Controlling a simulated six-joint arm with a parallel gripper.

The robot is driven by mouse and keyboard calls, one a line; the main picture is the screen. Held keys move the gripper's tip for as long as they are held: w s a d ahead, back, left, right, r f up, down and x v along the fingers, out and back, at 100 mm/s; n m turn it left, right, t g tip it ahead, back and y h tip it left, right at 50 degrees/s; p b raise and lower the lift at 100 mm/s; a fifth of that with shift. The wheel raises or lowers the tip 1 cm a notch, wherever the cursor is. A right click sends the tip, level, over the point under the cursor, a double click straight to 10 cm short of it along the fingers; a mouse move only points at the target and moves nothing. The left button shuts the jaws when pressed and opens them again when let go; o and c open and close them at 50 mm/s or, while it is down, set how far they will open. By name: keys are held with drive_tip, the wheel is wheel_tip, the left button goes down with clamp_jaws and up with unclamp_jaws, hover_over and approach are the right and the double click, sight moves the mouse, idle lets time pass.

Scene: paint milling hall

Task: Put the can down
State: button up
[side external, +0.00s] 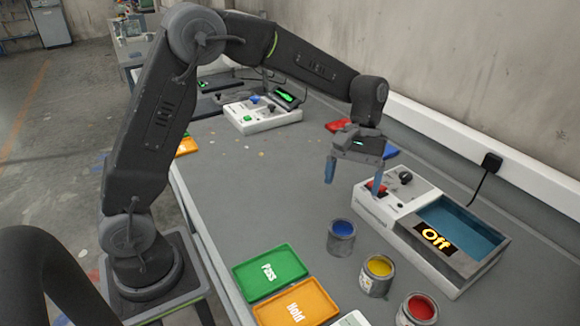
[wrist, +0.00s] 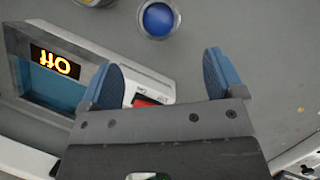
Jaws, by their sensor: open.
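Three open paint cans stand upright on the grey table: a blue can (side external: 341,241), a yellow can (side external: 376,276) and a red can (side external: 418,310), the last cut by the picture's lower edge. My gripper (side external: 354,176) is open with nothing between its blue fingers, raised above the table behind the blue can. In the wrist view the blue can (wrist: 158,19) lies beyond the open fingertips, apart from them. Part of another can (wrist: 92,2) shows at the top edge there.
A white machine (side external: 447,233) with a red switch, knob, blue basin and "Off" sign stands right of the cans. Green "Pass" (side external: 270,272) and orange "Hold" (side external: 297,305) trays lie at the front. Another control box (side external: 262,115) stands farther back. The table's middle is clear.

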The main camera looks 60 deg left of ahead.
drive_tip(key=s+a+r+m+t+y, duration=0.1)
drive_tip(key=s+a+r+m+t, duration=0.2)
drive_tip(key=s+r, duration=0.6)
drive_tip(key=s+a+m+t+y, duration=0.1)
drive_tip(key=s+m+t, duration=0.3)
drive_tip(key=s, duration=0.7)
drive_tip(key=shift+s+a+f+t+y, duration=0.2)
drive_tip(key=shift+s+f+t+y, duration=0.15)
drive_tip(key=shift+t, duration=0.75)
